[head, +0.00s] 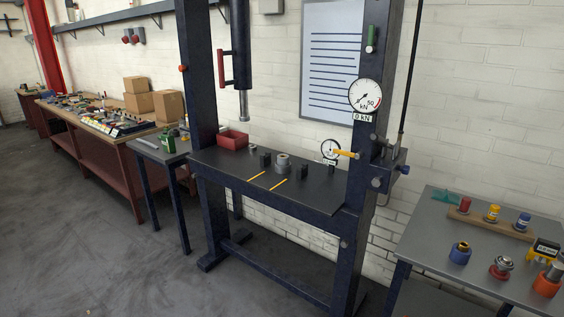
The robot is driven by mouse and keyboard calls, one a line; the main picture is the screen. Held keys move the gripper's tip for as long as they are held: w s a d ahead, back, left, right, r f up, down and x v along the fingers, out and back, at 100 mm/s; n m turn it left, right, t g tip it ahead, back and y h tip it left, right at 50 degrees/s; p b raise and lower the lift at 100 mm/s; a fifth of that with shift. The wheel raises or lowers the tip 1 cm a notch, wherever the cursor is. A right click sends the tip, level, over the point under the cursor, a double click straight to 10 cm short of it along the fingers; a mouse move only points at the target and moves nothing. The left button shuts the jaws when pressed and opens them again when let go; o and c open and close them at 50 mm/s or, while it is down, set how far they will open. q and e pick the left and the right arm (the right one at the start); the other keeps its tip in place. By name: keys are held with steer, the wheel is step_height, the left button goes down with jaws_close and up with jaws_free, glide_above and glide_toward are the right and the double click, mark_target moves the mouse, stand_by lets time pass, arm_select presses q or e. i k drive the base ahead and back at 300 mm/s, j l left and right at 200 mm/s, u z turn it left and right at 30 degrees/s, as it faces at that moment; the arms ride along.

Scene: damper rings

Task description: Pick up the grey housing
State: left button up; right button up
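A grey stepped round part (283,161), which looks like the grey housing, stands upright on the dark bed of the press (225,168), between two small black blocks. A smaller grey round part (253,149) stands further left on the bed; I cannot tell what it is. Neither of my grippers is in view, and nothing is seen touching the grey part.
The press ram (243,100) hangs above the bed. A red bin (233,140) and a dial gauge (330,150) sit on the bed. The right table (420,248) carries coloured parts and a wooden rack (490,223). A small table (150,150) stands left. Open floor lies in front.

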mark_target(281, 161)
steer(key=i+j+z, duration=0.1)
steer(key=z, duration=0.35)
steer(key=j+z, duration=0.2)
steer(key=z, duration=0.3)
steer(key=j+z, duration=0.3)
steer(key=j, duration=0.15)
steer(key=i+j+z, duration=0.1)
steer(key=j+z, duration=0.15)
steer(key=j, duration=0.25)
steer(key=k+j+z, duration=0.15)
steer(key=j, duration=0.8)
steer(key=i+j, duration=0.05)
